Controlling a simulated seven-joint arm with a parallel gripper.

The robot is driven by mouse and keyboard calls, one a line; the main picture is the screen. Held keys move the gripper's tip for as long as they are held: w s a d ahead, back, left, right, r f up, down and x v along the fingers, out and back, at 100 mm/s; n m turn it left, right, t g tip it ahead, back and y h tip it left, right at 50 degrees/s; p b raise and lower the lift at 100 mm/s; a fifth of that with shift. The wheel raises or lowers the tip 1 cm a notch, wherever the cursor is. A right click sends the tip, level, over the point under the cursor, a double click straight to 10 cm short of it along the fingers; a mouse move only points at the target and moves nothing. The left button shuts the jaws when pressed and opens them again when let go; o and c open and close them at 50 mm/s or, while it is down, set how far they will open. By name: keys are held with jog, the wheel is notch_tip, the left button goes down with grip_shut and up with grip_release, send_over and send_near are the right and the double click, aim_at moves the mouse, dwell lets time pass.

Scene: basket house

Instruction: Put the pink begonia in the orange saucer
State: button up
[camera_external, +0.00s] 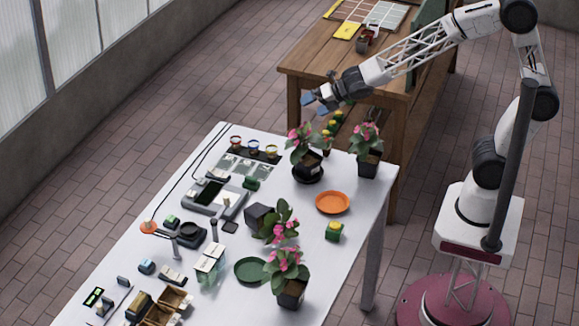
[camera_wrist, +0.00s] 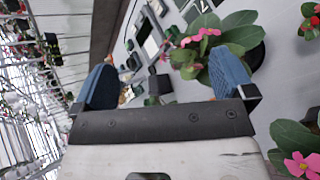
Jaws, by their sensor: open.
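Several potted plants with pink flowers stand on the white table; I cannot tell which one is meant. One pink-flowered plant (camera_external: 303,140) is in a dark pot on a black saucer at the back. Another pink-flowered plant (camera_external: 367,137) stands to its right. A third (camera_external: 280,222) has its pot tipped over, and one more (camera_external: 287,269) is upright at the front. The orange saucer (camera_external: 332,202) is empty. My gripper (camera_external: 315,103) is open and empty, above and behind the back plant. In the wrist view, a pink-flowered plant (camera_wrist: 212,50) shows beyond the open fingers (camera_wrist: 165,84).
A green saucer (camera_external: 250,270) lies left of the front plant. A green-and-yellow block (camera_external: 334,231) is near the orange saucer. A grey device (camera_external: 214,198), cables and small items crowd the table's left side. A wooden table (camera_external: 300,65) stands behind.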

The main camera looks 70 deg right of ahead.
jog(key=s+d+r+m+g+h, duration=0.3)
jog(key=s+d+r+m+h, duration=0.15)
jog(key=s+d+m, duration=0.8)
jog(key=s+d+m+g+y, duration=0.1)
jog(key=s+d+m+g, duration=0.2)
jog(key=s+m, duration=1.2)
jog(key=s+g, duration=0.1)
jog(key=s, duration=0.6)
jog(key=shift+r+g, duration=0.35)
jog(key=shift+g, duration=0.05)
jog(key=shift+d+y, duration=0.1)
jog(key=shift+y, duration=0.15)
